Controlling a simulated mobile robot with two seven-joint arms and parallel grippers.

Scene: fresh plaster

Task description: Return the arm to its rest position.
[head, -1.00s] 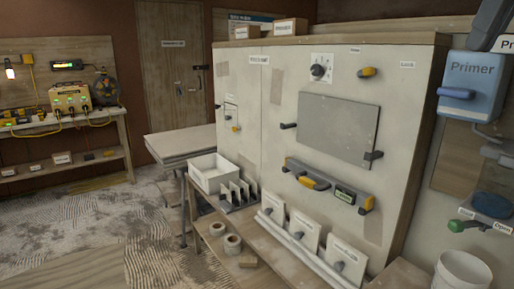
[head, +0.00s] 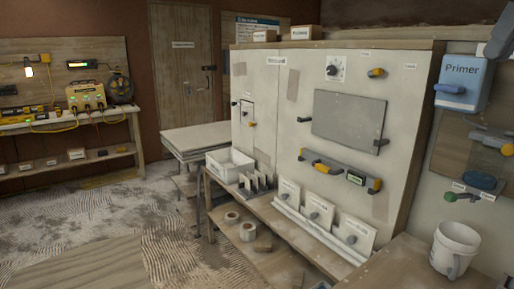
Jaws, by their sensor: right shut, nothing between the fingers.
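A small dark piece at the bottom edge of the head view appears to be the top of my right gripper (head: 321,285). Nearly all of it is cut off by the frame, and its fingertips cannot be made out. It is shut with nothing seen in it, in front of the low wooden bench. My left gripper and left arm are not in view.
A wooden bench (head: 290,240) with a white bin (head: 229,167) and upright plates runs below a pale panel (head: 290,80) with handles and a grey board (head: 348,115). A white bucket (head: 454,250) stands at right under the Primer dispenser (head: 462,78). Floor at left is clear.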

